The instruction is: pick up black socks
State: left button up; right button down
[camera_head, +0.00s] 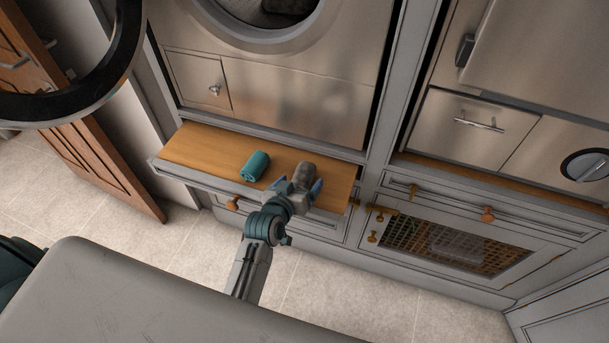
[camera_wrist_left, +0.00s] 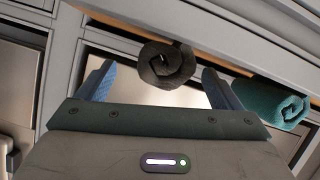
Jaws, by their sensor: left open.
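The black socks, a dark grey-black roll (camera_head: 306,171), lie on the wooden surface of the pulled-out drawer (camera_head: 200,148), near its right side. In the left wrist view the rolled end of the black socks (camera_wrist_left: 167,66) faces me and shows a spiral. My left gripper (camera_head: 298,186) is open over the drawer's front edge, its blue fingertips on either side of the roll's near end. In the wrist view gaps show between the roll and both fingers. The gripper hides part of the roll in the head view. My right gripper is not in view.
A teal roll (camera_head: 255,166) lies on the same surface to the left; it also shows in the wrist view (camera_wrist_left: 285,110). A steel front-loading appliance (camera_head: 300,95) rises behind the drawer. A cabinet with a mesh door (camera_head: 460,246) stands right, and a brown wooden door (camera_head: 115,165) left.

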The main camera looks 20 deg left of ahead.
pick_arm(q)
jog(key=shift+x, duration=1.25)
jog(key=c, duration=1.1)
jog(key=shift+o, duration=0.2)
